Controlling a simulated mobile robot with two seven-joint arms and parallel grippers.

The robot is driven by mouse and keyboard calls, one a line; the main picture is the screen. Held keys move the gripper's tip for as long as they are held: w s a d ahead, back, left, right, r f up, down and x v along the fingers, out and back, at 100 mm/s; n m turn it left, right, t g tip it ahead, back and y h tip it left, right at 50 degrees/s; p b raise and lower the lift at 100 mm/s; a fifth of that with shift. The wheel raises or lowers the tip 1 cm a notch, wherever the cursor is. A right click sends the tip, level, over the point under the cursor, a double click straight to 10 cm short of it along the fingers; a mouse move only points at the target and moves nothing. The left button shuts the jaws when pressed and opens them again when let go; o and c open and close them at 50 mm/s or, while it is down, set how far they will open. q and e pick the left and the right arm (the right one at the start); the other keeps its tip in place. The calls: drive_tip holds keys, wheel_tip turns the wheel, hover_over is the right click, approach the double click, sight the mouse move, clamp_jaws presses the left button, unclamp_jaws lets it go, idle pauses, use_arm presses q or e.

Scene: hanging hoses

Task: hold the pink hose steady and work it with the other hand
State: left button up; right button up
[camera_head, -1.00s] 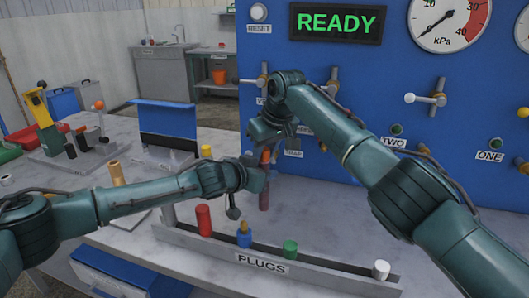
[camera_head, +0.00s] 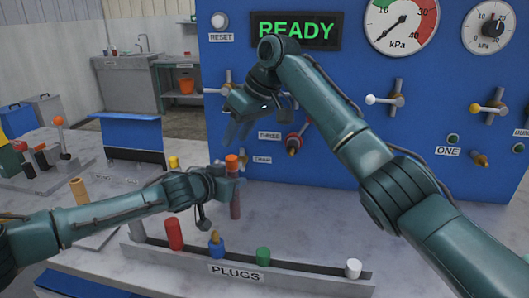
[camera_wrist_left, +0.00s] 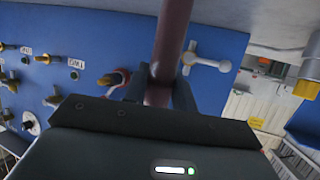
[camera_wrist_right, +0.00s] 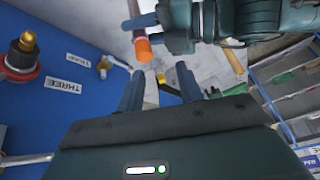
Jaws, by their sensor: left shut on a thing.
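The hose (camera_head: 235,205) is dull reddish-pink with an orange end (camera_head: 232,162). It stands roughly upright in front of the blue panel. My left gripper (camera_head: 236,178) is shut on it just below the orange end. In the left wrist view the hose (camera_wrist_left: 172,35) passes between the fingers (camera_wrist_left: 160,88). My right gripper (camera_head: 238,128) is above the orange end and apart from it. In the right wrist view its fingers (camera_wrist_right: 158,82) are spread and empty, and the orange end (camera_wrist_right: 143,49) is beyond the fingertips.
A rail labelled PLUGS (camera_head: 310,283) runs along the table front, with red (camera_head: 174,234), blue (camera_head: 216,245), green (camera_head: 263,256) and white (camera_head: 353,268) plugs. Behind is the blue panel (camera_head: 350,165) with protruding valves, including a red-handled one (camera_head: 294,142).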

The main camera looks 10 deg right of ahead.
sight(232, 157)
drive_tip(key=d+f+n+t+y, duration=0.3)
drive_tip(key=d+f+n+y, duration=0.2)
drive_tip(key=d+f+y, duration=0.6)
drive_tip(key=shift+y, duration=0.7)
drive_tip(key=x, duration=0.9)
drive_tip(key=r+x, duration=0.1)
drive_tip(key=x, duration=0.3)
drive_tip(key=shift+a+r, duration=0.1)
drive_tip(key=shift+a, duration=0.15)
drive_tip(key=shift+c, duration=0.3)
drive_tip(key=c, duration=0.7)
drive_tip(key=shift+r, duration=0.65)
drive_tip(key=shift+r, duration=2.25)
